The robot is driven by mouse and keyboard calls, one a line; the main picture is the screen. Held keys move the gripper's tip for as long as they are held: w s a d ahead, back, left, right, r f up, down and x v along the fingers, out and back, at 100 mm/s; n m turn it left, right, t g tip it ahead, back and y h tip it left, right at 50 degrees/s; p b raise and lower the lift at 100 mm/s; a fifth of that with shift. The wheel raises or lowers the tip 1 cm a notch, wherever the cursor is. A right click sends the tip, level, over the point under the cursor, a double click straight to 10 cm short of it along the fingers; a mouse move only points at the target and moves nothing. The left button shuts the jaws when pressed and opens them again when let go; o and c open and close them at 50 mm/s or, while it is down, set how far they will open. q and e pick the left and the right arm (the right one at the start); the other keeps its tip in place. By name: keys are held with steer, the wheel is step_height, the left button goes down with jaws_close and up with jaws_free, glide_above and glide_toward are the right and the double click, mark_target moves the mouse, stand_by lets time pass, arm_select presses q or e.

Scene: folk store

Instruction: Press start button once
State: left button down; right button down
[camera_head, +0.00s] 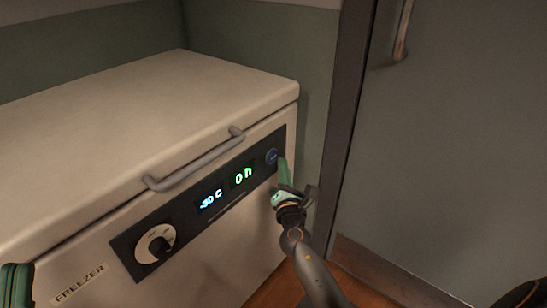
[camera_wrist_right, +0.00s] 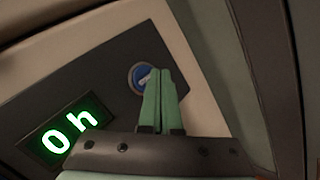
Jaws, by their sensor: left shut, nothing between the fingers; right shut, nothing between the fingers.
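The start button looks like the round blue button (camera_head: 272,156) at the right end of the freezer's dark control panel. It also shows in the right wrist view (camera_wrist_right: 138,76), with a pale mark on it. My right gripper (camera_head: 283,160) is shut and empty, its green fingertips beside the button's right edge. In the right wrist view the two fingers (camera_wrist_right: 159,72) lie together and overlap part of the button; I cannot tell whether they touch it. My left gripper (camera_head: 17,283) is shut, only partly in view at the lower left, far from the button.
The white chest freezer (camera_head: 150,95) has a lid handle (camera_head: 195,162), a dial (camera_head: 155,244) and displays reading -30 C (camera_head: 211,199) and 0 h (camera_head: 243,175). A grey door (camera_head: 460,140) with a dark frame stands to the right, close to my right arm.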

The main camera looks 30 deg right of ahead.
stand_by(0.7)
steer(key=shift+w+a, duration=0.2)
steer(key=shift+w, duration=0.2)
steer(key=shift+w+a+b, duration=0.15)
steer(key=shift+w+b, duration=0.15)
steer(key=shift+w, duration=0.1)
stand_by(0.5)
steer(key=shift+s, duration=0.15)
steer(key=shift+s+d, duration=0.3)
steer(key=shift+s, duration=0.35)
steer(key=shift+s+d+p, duration=0.2)
steer(key=shift+s+d, duration=0.15)
steer(key=shift+s, duration=0.4)
steer(key=shift+s+d+p, duration=0.2)
steer(key=shift+s+d, duration=0.1)
steer(key=shift+s, duration=0.5)
steer(key=shift+s+d+p, duration=0.2)
steer(key=shift+s+d, duration=0.15)
steer(key=shift+s, duration=0.4)
